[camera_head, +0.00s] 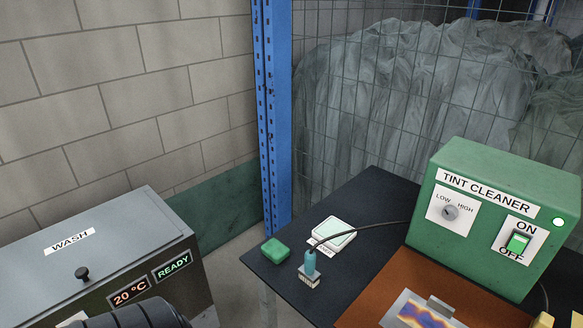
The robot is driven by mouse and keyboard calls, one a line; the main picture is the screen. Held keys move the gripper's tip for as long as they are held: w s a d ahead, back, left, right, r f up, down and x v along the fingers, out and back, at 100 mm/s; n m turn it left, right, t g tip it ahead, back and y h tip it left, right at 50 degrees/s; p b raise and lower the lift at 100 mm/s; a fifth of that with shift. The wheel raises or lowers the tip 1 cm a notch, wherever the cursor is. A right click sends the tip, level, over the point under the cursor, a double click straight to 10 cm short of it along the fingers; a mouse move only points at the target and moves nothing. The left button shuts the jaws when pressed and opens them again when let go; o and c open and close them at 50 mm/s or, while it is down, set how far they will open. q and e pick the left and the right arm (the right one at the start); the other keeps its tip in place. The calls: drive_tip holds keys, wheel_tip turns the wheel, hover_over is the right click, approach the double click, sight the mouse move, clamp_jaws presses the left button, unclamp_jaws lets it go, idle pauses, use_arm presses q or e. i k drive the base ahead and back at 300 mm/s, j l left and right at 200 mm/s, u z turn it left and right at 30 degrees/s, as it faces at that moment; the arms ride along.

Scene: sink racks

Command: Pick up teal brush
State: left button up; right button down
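A small teal-blue handled piece (310,263), which looks like the teal brush, stands upright on a small labelled pale block (309,281) on the dark table. A black cable runs to its top from the side of the green machine. No gripper is near it. A dark ribbed part at the bottom left looks like part of my own arm. The fingers of my left and right grippers are not in view.
A green block (274,250) lies left of the brush, and a white pad (333,235) behind it. The green TINT CLEANER box (490,250) stands right on the dark table (365,200), behind a coloured plate (418,314). A grey WASH box (105,250) is left.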

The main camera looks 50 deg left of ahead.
sight(307, 273)
drive_tip(key=u, duration=1.35)
